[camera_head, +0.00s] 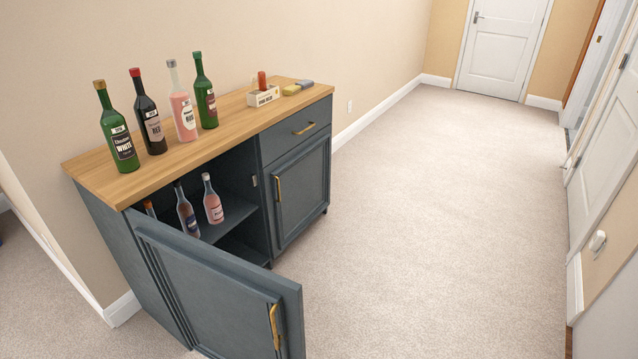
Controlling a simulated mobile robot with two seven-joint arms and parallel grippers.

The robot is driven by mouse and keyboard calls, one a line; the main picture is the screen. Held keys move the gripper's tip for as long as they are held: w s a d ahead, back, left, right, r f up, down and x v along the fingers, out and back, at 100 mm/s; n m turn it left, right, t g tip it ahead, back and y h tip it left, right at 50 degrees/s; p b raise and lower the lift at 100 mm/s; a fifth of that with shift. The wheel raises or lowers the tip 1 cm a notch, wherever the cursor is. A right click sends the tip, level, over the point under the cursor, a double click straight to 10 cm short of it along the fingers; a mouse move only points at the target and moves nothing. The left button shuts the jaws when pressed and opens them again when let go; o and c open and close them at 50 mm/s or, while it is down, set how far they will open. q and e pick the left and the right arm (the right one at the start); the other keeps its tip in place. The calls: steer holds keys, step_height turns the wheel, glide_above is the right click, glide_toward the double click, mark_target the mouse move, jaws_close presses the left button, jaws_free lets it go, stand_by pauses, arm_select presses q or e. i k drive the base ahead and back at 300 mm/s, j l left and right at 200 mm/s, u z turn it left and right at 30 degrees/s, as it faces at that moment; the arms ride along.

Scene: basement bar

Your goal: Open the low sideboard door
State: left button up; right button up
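The low sideboard (180,157) is dark blue-grey with a wooden top and stands against the left wall. Its left door (205,295) stands wide open, swung out towards me, with a brass handle (274,326) near its free edge. Its right door (302,190) is shut and has a brass handle (278,189). Above that door is a shut drawer (295,131). Inside the open compartment, several bottles, one of them pink (212,203), stand on a shelf (236,213). Neither of my grippers is in view.
Several bottles, among them a green one (118,135), stand on the sideboard top, with a small white box (263,96) farther back. The carpet (450,210) to the right is clear, up to a white door (502,45) at the back.

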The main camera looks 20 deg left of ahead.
mark_target(296, 185)
steer(key=i+l+z, duration=0.65)
steer(key=i, duration=0.2)
steer(key=i+u, duration=0.5)
steer(key=i+l+u, duration=0.15)
steer(key=i+u, duration=0.3)
steer(key=i+j+u, duration=0.1)
steer(key=i+u, duration=0.45)
steer(key=u, duration=0.25)
steer(key=i+u, duration=0.3)
steer(key=u, duration=0.15)
